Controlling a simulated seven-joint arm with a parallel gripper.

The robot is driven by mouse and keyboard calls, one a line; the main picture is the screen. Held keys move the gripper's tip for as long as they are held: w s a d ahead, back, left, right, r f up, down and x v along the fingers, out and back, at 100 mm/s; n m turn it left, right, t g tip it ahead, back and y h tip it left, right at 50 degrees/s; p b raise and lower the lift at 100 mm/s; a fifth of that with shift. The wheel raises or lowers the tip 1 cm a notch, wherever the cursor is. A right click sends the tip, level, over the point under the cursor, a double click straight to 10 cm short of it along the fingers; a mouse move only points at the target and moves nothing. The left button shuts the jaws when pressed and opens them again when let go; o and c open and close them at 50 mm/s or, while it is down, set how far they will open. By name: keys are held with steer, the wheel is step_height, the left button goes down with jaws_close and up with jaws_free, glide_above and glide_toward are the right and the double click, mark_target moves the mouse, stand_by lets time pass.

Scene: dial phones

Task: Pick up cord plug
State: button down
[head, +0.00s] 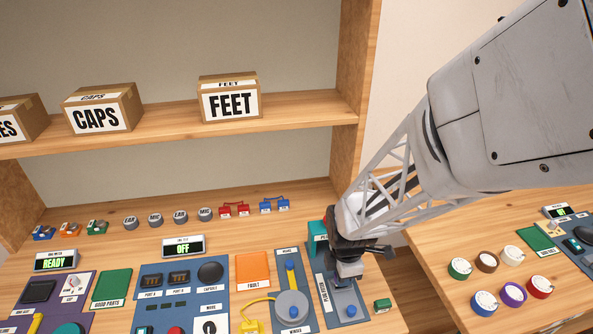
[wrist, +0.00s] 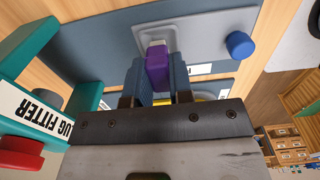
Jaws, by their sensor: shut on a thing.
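The cord plug (wrist: 158,70) is a purple piece with a pale tip, seen in the wrist view. My gripper (wrist: 158,82) is shut on it, with one dark finger on each side. The plug is over a light grey plate (wrist: 200,28) on a blue-grey panel; I cannot tell whether it touches the plate. In the head view my gripper (head: 348,278) is low over that narrow panel (head: 352,323), and the plug is hidden there. The teal plug fitter (wrist: 45,95) stands close on the left in the wrist view.
A blue knob (wrist: 240,45) sits on the plate beside the plug. The winder (head: 292,304) with its grey disc is left of my gripper, and a small green block (head: 382,305) lies to the right. The shelf with the FEET box (head: 230,104) is behind.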

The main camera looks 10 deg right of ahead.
steer(key=shift+r, duration=0.45)
step_height(320, 180, up, 2)
steer(key=shift+r, duration=0.1)
steer(key=s+a+r, duration=0.1)
steer(key=s, duration=1.5)
steer(key=shift+d, duration=0.1)
steer(key=shift+w+d+f+n, duration=0.1)
steer(key=shift+d+f+n, duration=0.1)
steer(key=shift+d+n, duration=1.05)
steer(key=shift+w+d+f+n, duration=0.1)
steer(key=shift+d+f+n, duration=0.1)
steer(key=shift+d+n, duration=1)
steer(key=shift+d, duration=0.2)
steer(key=w+d, duration=0.1)
steer(key=w, duration=0.4)
steer(key=w+d+f, duration=0.1)
steer(key=w, duration=0.4)
steer(key=w+d, duration=0.2)
steer(key=w, duration=0.3)
steer(key=shift+w+f, duration=0.2)
steer(key=shift+f, duration=0.05)
